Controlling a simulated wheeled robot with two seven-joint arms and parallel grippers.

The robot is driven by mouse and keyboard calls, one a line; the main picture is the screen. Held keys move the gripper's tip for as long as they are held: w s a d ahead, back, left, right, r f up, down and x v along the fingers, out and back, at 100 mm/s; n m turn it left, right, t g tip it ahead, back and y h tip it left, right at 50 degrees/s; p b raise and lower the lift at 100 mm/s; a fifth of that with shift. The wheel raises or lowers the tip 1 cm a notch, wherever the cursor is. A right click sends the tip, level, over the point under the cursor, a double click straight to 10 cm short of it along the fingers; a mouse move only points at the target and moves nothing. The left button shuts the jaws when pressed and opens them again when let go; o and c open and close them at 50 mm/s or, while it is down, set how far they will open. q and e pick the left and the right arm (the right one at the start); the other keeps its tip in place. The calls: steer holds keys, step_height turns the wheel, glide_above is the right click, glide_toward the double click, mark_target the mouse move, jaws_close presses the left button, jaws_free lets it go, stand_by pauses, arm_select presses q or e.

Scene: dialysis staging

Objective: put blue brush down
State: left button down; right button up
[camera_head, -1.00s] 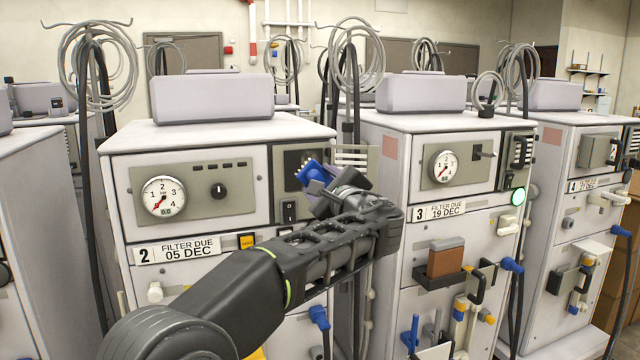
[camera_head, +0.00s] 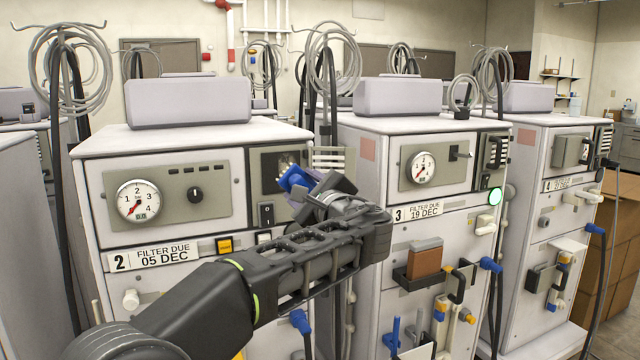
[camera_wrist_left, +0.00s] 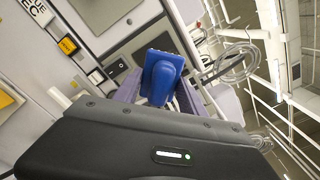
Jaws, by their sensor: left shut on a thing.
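The blue brush (camera_head: 297,179) is held in my left gripper (camera_head: 305,187), in front of the upper right panel of machine 2 (camera_head: 170,190). In the left wrist view the blue brush (camera_wrist_left: 161,77) sits between the purple-grey fingers, with its broad blue end showing. The gripper is shut on it. The rest of the brush is hidden by the fingers and wrist. I cannot tell whether the brush touches the panel behind it. My right gripper is not in view.
Machine 3 (camera_head: 385,165) stands just right of my left wrist, with a brown block in a holder (camera_head: 424,262) and blue and yellow fittings on its front. Machine 4 (camera_head: 550,165) stands farther right. Cardboard boxes (camera_head: 612,250) are at the right edge.

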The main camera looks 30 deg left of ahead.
arm_select(q)
steer(key=s+d+f+m+t+h, duration=0.1)
steer(key=d+f+m+t+h, duration=0.3)
steer(key=d+f, duration=0.95)
steer(key=s+d+f+m+t+h, duration=0.1)
steer(key=d+f+m+t+h, duration=0.25)
steer(key=d+f+h, duration=0.9)
steer(key=s+a+f+n+g+y+p, duration=0.1)
steer(key=s+a+n+g+y+p, duration=0.2)
steer(key=s+n+g+y+p, duration=0.4)
steer(key=s+y+p, duration=0.3)
steer(key=y+p, duration=0.6)
steer(key=p, duration=0.1)
steer(key=shift+s+f, duration=0.25)
steer(key=shift+f, duration=0.05)
